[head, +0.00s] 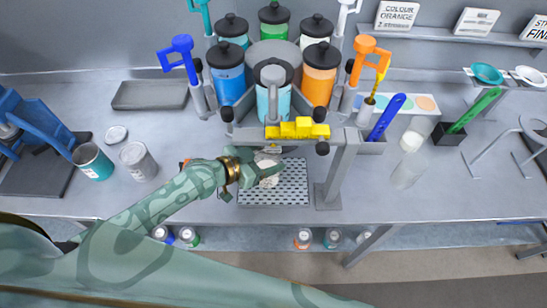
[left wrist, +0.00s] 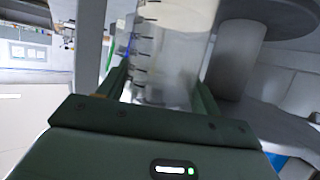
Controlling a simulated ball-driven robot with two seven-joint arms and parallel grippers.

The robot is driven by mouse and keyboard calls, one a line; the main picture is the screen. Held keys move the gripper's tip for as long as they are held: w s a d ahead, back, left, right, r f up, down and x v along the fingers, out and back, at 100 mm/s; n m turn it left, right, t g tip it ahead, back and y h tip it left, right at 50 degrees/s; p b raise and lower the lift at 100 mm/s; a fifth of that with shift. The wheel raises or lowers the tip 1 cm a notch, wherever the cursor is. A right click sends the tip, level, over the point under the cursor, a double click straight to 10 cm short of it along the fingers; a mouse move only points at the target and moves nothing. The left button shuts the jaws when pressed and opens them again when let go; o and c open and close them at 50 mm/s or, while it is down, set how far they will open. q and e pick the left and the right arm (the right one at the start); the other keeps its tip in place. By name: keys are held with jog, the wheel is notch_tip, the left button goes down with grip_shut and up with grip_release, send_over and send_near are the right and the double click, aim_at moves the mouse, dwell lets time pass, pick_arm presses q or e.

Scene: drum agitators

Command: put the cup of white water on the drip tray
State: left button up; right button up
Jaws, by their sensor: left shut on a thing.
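My left gripper (head: 268,163) is over the perforated grey drip tray (head: 292,190), below the dispenser's yellow block (head: 297,129). It is shut on a clear cup with whitish contents (head: 270,178), mostly hidden by the gripper in the head view. In the left wrist view the cup (left wrist: 168,45) shows as a clear wall with dark graduation marks, between the two fingers of my left gripper (left wrist: 163,88). I cannot tell whether the cup's base touches the tray. My right gripper is not in view.
The dispenser's grey post (head: 335,170) stands just right of the tray. A clear beaker (head: 408,172) stands further right. The front strip of bench right of the post is clear.

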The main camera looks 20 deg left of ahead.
aim_at(277, 159)
pick_arm(q)
jog(key=shift+w+d, duration=0.6)
jog(key=shift+w, duration=0.25)
jog(key=shift+w+d+f, duration=0.1)
jog(key=shift+w, duration=0.05)
jog(key=shift+f+b, duration=0.7)
jog(key=shift+f, duration=1)
jog(key=o, duration=1.4)
jog(key=shift+f, duration=0.1)
jog(key=shift+r, duration=0.2)
jog(key=v, duration=1.2)
jog(key=shift+p, duration=0.35)
